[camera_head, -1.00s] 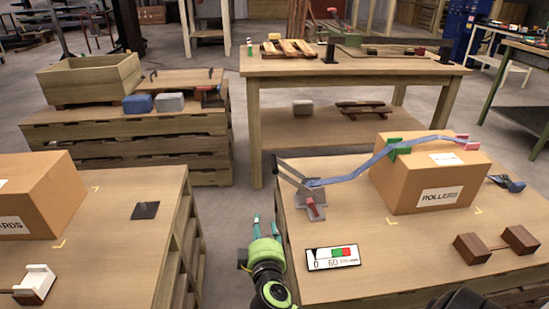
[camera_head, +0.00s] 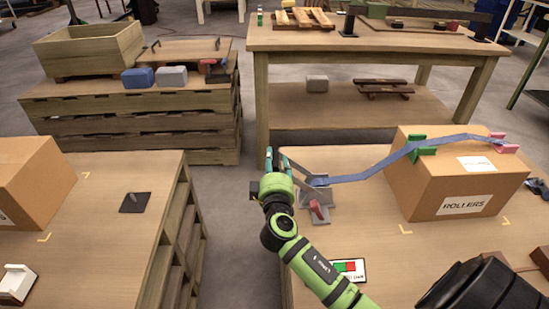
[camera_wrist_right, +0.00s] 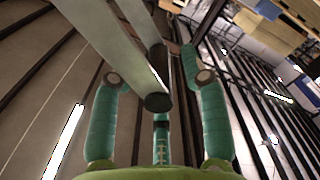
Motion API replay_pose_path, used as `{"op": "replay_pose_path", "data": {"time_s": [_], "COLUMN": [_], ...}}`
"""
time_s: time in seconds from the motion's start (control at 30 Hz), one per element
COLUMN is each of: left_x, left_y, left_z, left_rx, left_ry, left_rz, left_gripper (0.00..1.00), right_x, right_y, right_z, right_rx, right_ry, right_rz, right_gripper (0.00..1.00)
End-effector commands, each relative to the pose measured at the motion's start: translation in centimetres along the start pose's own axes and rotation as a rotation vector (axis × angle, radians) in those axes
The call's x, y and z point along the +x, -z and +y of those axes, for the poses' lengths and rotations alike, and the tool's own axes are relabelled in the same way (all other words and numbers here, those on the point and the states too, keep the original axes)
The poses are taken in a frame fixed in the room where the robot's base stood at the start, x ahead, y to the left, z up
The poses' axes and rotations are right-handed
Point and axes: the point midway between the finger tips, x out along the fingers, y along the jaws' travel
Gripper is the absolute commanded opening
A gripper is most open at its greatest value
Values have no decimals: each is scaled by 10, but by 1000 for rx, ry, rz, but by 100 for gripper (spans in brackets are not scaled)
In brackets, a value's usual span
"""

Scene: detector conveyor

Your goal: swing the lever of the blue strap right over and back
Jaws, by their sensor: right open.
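The blue strap (camera_head: 380,170) runs over the carton labelled ROLLERS (camera_head: 450,178) and down to a grey ratchet on the right-hand worktop. The ratchet's grey lever (camera_head: 303,170) is raised and slants up to the left, partly hidden by my gripper. A red part (camera_head: 316,209) shows at the ratchet's base. My right gripper (camera_head: 276,158) is at the lever's free end. In the right wrist view, the lever's two bars (camera_wrist_right: 112,45) and round dark end reach between the open teal fingers (camera_wrist_right: 158,88). Contact cannot be told. My left gripper is not in view.
Green (camera_head: 422,148) and pink (camera_head: 503,145) corner pieces sit under the strap on the carton. A display card (camera_head: 348,267) lies on the worktop, partly behind my right arm. A floor gap separates this worktop from the left one (camera_head: 100,225).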

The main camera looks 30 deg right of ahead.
Motion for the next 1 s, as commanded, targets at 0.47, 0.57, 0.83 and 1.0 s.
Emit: {"op": "replay_pose_path", "data": {"time_s": [0.47, 0.57, 0.83, 1.0], "left_x": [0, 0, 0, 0], "left_y": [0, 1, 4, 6], "left_z": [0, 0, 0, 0], "left_rx": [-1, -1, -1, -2], "left_ry": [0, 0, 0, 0], "left_rz": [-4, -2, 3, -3], "left_gripper": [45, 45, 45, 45], "right_x": [15, 15, 16, 25], "right_y": [0, 0, 1, 5], "right_z": [0, 0, 1, 5], "right_rx": [0, 0, 7, 52], "right_ry": [1, 1, 0, -2], "right_rz": [0, 0, 2, 2], "right_gripper": [33, 0, 0, 0]}}
